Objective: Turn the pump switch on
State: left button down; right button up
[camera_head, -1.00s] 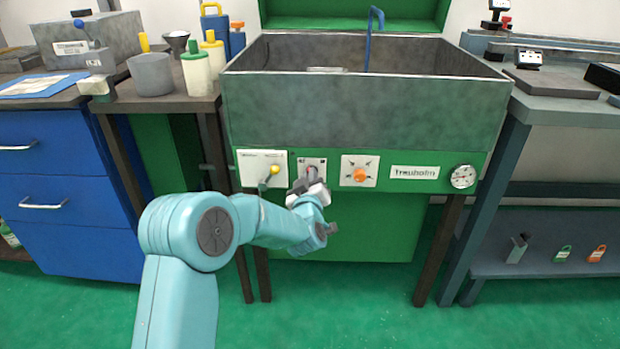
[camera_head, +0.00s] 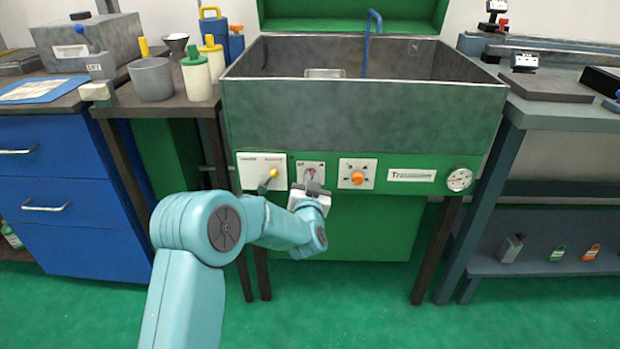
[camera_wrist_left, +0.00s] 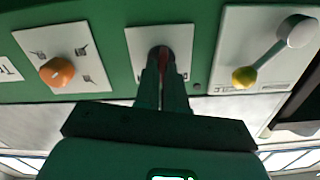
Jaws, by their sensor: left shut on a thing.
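The pump switch is a small red-tipped toggle (camera_head: 309,173) on a pale plate (camera_head: 302,166) in the middle-left of the green panel under the sink. In the left wrist view, a thin red part of the switch (camera_wrist_left: 167,62) shows between the fingers, and most of it is hidden. The plate (camera_wrist_left: 141,42) is right behind the fingertips. My left gripper (camera_head: 312,184) is shut on the switch. In the wrist view its dark fingers (camera_wrist_left: 163,75) are close together. I cannot tell which way the switch points. My right gripper is not in view.
A lever with a yellow knob (camera_head: 273,172) sits left of the switch. An orange rotary knob (camera_head: 357,176) sits to its right, then a label and a gauge (camera_head: 459,179). The steel sink (camera_head: 360,115) overhangs above. Open floor lies below.

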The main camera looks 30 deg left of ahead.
pick_arm(q)
jog(key=shift+m+p, duration=0.45)
jog(key=shift+m, duration=1.05)
jog(key=c, duration=1.2)
grip_release()
jog(key=shift+f, duration=0.1)
jog(key=p+v, duration=0.2)
jog(key=v, duration=1.4)
jog(key=shift+s+d, duration=0.1)
jog(key=shift+d, duration=0.1)
